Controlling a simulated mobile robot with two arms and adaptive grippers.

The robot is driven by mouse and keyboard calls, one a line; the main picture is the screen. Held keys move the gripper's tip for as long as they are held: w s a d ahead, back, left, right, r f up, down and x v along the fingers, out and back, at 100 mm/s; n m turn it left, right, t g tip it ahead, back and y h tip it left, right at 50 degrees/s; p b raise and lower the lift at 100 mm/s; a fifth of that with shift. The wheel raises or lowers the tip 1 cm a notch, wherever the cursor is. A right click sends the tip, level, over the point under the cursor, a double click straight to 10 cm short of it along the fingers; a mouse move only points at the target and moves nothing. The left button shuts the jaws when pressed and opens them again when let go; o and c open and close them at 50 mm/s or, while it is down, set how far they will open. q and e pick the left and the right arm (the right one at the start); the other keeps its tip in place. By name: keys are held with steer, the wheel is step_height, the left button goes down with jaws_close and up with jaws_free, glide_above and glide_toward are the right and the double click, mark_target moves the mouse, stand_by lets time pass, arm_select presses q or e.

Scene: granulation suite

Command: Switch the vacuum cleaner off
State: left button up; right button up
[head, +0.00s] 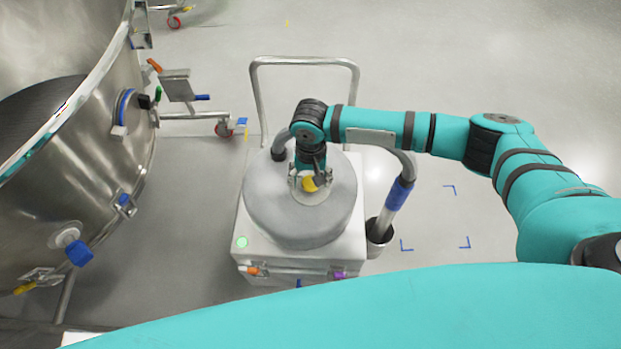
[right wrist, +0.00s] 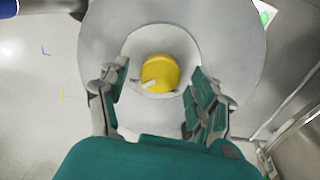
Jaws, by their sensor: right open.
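The vacuum cleaner (head: 261,205) is a pale boxy unit with a round grey top, in the middle of the head view. A yellow round knob (right wrist: 160,73) with a white mark sits in a light recess on its top; part of it also shows in the head view (head: 310,184). My right gripper (right wrist: 160,88) is over the knob with its fingers apart, one on each side of it. I cannot tell whether they touch it. A green round light (head: 242,242) shows on the cleaner's front left corner. My left gripper is not in view.
A large steel vessel (head: 100,165) with fittings stands at the left. The cleaner's push handle (head: 305,61) rises behind it. A hose with a blue cuff (head: 398,194) stands in a dark holder at its right. Floor at the far right is clear, with blue corner marks.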

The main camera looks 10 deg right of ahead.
steer(key=shift+f, duration=0.15)
steer(key=c, duration=1.2)
steer(key=n+p, duration=0.1)
steer(key=p, duration=0.2)
steer(key=n+p, duration=0.1)
steer(key=p, duration=0.2)
steer(key=n+p, duration=0.2)
steer(key=p, duration=0.2)
steer(key=shift+s+r, duration=0.15)
steer(key=shift+r, duration=0.1)
steer(key=shift+f+n+p, duration=0.15)
steer(key=shift+n+p, duration=0.2)
steer(key=shift+n, duration=0.55)
steer(key=n+p, duration=0.1)
steer(key=n, duration=0.3)
steer(key=shift+n, duration=0.3)
steer(key=n+p, duration=0.1)
steer(key=n, duration=0.2)
steer(key=shift+f+n, duration=0.1)
steer(key=shift+n, duration=0.2)
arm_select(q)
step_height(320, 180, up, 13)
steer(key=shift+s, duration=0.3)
arm_select(e)
steer(key=shift+n, duration=1.9)
